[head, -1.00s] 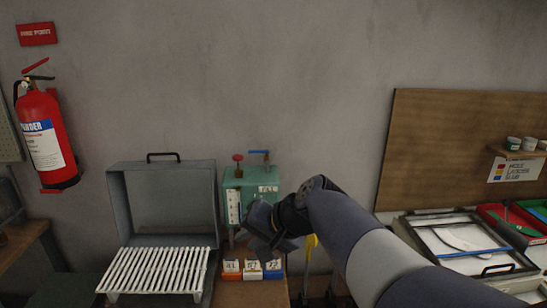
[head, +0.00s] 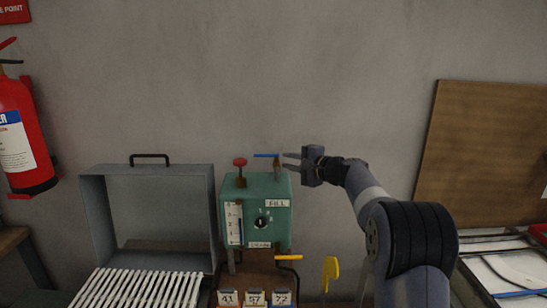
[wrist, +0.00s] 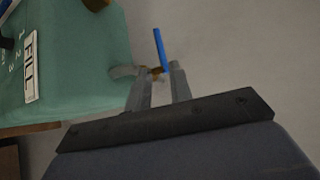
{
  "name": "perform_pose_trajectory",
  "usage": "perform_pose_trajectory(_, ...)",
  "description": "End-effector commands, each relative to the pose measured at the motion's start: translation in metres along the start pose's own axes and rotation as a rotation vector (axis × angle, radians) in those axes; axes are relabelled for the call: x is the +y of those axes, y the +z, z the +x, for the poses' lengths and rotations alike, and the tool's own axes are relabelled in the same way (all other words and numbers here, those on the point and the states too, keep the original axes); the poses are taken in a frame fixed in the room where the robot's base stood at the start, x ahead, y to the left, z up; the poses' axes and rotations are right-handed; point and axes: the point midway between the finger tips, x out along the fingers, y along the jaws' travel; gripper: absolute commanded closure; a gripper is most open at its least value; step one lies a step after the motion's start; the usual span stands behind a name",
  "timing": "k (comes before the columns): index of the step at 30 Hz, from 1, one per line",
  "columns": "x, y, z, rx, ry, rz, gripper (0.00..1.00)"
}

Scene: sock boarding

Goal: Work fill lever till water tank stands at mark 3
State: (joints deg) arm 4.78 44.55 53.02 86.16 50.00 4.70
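The water tank (head: 270,190) is a teal box with a FILL label (head: 277,203) and a white numbered gauge (head: 234,224) on its front. A thin blue strip shows low on the gauge, but I cannot read its level exactly. The blue fill lever (head: 266,155) lies about level on top of the tank; in the wrist view its blue handle (wrist: 160,48) stands just beyond my fingertips. My gripper (head: 286,161) is to the right of the lever, its two fingers apart. The fingers also show in the wrist view (wrist: 162,75). I cannot tell whether they touch the lever.
A red knob (head: 240,162) stands on the tank's left top. A yellow-handled pipe (head: 289,257) is below the tank. An open grey box (head: 150,205) with a white slatted rack (head: 135,288) is at left. Numbered cards (head: 256,298) sit in front.

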Motion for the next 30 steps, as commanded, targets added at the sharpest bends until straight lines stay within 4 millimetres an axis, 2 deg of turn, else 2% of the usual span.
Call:
perform_pose_trajectory(9, -0.003, 0.002, 0.057, -0.003, 0.003, 0.000, 0.79)
perform_pose_trajectory(15, -0.002, 0.001, 0.083, -0.002, 0.003, -0.001, 0.79)
perform_pose_trajectory(21, 0.000, 0.001, 0.095, -0.001, 0.003, -0.001, 0.79)
perform_pose_trajectory(30, 0.001, 0.001, 0.097, -0.001, 0.002, -0.001, 0.79)
